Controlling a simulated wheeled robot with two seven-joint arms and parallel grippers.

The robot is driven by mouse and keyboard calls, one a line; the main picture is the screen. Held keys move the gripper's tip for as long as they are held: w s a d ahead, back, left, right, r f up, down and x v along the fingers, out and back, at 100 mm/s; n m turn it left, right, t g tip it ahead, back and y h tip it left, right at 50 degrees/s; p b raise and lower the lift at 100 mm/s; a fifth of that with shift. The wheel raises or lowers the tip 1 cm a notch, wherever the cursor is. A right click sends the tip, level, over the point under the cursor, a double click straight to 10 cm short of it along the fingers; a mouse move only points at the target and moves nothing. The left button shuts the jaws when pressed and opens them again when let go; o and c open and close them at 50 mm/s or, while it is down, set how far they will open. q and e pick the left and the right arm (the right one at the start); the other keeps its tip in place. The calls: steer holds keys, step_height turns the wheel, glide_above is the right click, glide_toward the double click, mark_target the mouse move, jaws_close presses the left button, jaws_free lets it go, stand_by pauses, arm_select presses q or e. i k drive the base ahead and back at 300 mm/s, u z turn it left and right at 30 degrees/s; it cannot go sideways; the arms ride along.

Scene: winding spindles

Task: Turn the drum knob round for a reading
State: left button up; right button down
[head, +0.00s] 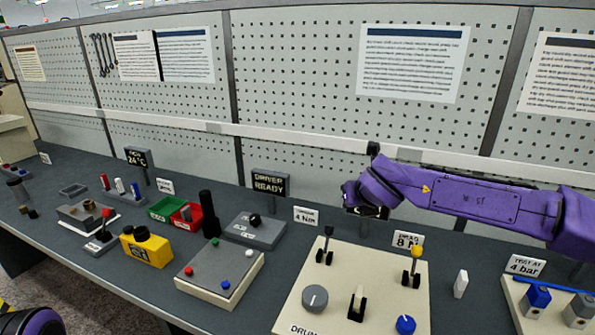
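The drum knob (315,298) is a round grey knob with a pale pointer mark, on a cream panel (283,318) with a partly cut-off label reading "DRUM" at its front left. The panel also bears a black-topped lever (325,244), a yellow-topped lever (416,264), a black lever in the middle and a blue knob (405,324). My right arm is purple and reaches in from the right, behind and above the panel. Its gripper (366,211) is beyond the panel, apart from the knob; its fingers are mostly hidden. My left gripper is not in view; only a purple part of mine shows at bottom left.
Left of the panel stand a cream button box (246,283), a grey unit with a black knob (255,230), green and red bins, and a yellow box (147,249). A white block (460,284) and a blue-block fixture are at right. A pegboard wall (300,75) closes the back.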

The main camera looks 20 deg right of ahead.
mark_target(315, 296)
steer(key=k, duration=1)
